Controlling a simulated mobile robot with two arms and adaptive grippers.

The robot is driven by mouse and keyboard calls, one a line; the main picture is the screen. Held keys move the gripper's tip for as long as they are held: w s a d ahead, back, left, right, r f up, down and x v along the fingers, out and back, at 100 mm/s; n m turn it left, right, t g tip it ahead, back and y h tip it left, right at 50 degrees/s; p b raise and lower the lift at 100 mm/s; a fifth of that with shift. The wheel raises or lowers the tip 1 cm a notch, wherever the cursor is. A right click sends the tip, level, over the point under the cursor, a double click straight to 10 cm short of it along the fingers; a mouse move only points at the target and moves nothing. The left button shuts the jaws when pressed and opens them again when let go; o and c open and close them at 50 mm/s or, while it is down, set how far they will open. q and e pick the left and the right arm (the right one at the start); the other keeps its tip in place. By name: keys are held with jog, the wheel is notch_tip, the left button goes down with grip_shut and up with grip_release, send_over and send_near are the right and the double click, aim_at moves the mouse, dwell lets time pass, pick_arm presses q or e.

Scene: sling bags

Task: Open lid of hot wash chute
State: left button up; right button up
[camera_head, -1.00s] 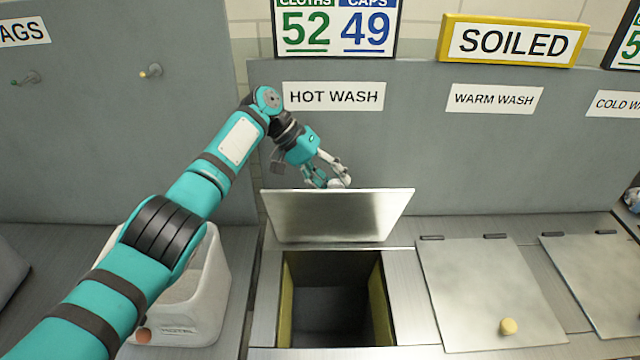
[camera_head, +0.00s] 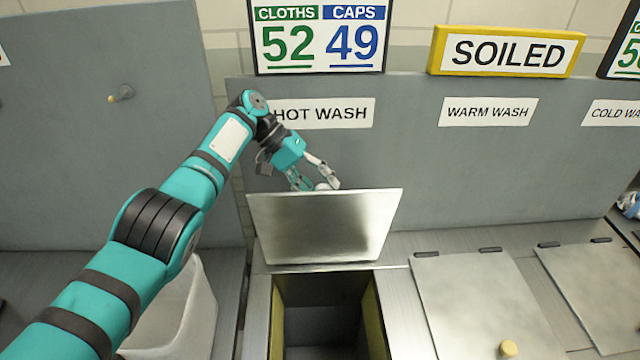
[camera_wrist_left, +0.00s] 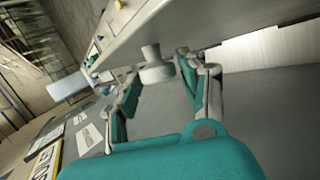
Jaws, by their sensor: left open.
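The hot wash lid (camera_head: 322,228) is a metal plate standing steeply raised at the back edge of its chute, under the HOT WASH label (camera_head: 330,113). The chute opening (camera_head: 325,318) shows uncovered and dark in front of it. My left gripper (camera_head: 314,184) is open behind the lid's top edge, which partly hides its fingertips. In the left wrist view, the pale knob (camera_wrist_left: 155,66) of the lid (camera_wrist_left: 205,22) lies between the spread fingers (camera_wrist_left: 158,82). I cannot tell whether they touch it. My right gripper is out of view.
The warm wash lid (camera_head: 477,300), with a yellowish knob (camera_head: 508,348), lies closed to the right. The cold wash lid (camera_head: 600,285) is also closed. A pale bin (camera_head: 185,315) stands left, partly behind my arm. The grey back wall (camera_head: 440,165) is close behind my gripper.

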pick_arm(q)
jog(key=shift+o, duration=0.9)
notch_tip(320, 180, up, 10)
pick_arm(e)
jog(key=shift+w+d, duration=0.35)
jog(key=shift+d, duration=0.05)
pick_arm(q)
jog(key=shift+f, duration=0.1)
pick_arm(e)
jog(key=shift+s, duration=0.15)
